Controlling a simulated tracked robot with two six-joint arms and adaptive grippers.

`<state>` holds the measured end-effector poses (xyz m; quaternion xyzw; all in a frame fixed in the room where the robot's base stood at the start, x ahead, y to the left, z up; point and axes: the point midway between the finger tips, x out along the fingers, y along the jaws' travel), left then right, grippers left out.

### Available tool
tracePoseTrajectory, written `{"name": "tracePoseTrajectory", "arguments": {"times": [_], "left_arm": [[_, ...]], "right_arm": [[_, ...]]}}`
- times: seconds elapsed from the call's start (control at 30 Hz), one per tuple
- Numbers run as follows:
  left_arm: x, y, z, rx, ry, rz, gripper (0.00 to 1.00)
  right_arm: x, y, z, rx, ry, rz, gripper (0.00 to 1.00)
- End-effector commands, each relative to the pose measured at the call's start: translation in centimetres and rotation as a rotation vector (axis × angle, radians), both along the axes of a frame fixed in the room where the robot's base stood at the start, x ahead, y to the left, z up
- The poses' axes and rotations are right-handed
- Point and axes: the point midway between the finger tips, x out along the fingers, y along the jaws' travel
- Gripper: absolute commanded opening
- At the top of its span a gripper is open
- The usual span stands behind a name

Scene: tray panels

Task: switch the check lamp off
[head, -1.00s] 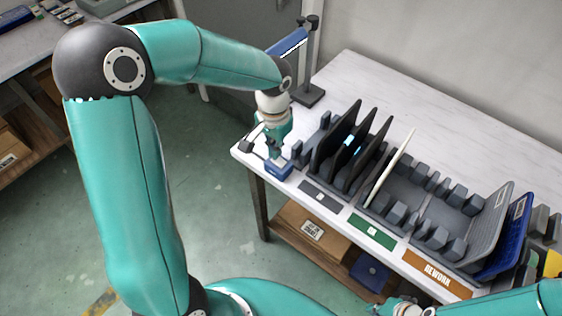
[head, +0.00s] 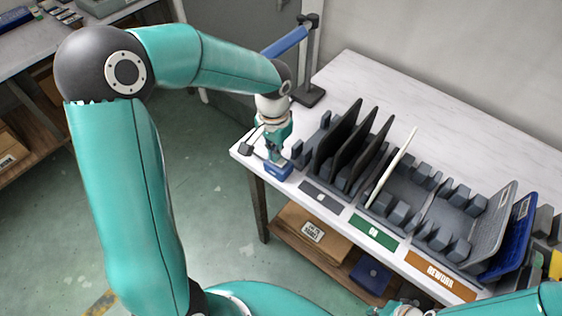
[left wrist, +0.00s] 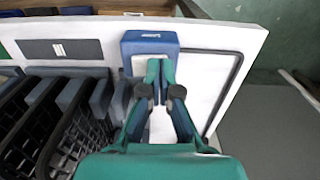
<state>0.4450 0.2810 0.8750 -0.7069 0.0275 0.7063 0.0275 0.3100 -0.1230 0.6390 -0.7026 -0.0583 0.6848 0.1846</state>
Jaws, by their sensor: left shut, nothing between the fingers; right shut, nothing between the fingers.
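The check lamp (head: 287,41) is a blue bar on a dark post at the back left of the white table. No lit strip shows on it, and it looks dark. A small blue box (head: 279,173), apparently its switch box, sits at the table's front left corner; it also shows in the left wrist view (left wrist: 150,44). My left gripper (head: 275,160) is shut and empty, pointing down at the box top. My right gripper (head: 392,309) is partly cut off at the bottom edge.
A grey rack (head: 409,203) holds several upright dark panels (head: 340,139) and a white one (head: 391,168) right of the box. Grey and blue trays (head: 512,240) lean at the right. A thin cable runs near the box. Cartons (head: 314,233) stand below the table.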

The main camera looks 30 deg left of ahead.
Motion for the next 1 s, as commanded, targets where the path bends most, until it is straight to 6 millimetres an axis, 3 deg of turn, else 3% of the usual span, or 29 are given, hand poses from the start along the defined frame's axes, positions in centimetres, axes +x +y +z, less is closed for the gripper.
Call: {"name": "tracePoseTrajectory", "arguments": {"times": [0.23,1.0], "left_arm": [[0.0,0.0,0.8,0.000,0.001,-0.001,0.00],[0.0,0.0,6.8,0.000,0.001,0.000,0.00]], "right_arm": [[0.0,0.0,0.7,0.000,0.000,0.000,0.00],[0.0,0.0,5.2,0.000,0.000,0.000,0.00]]}}
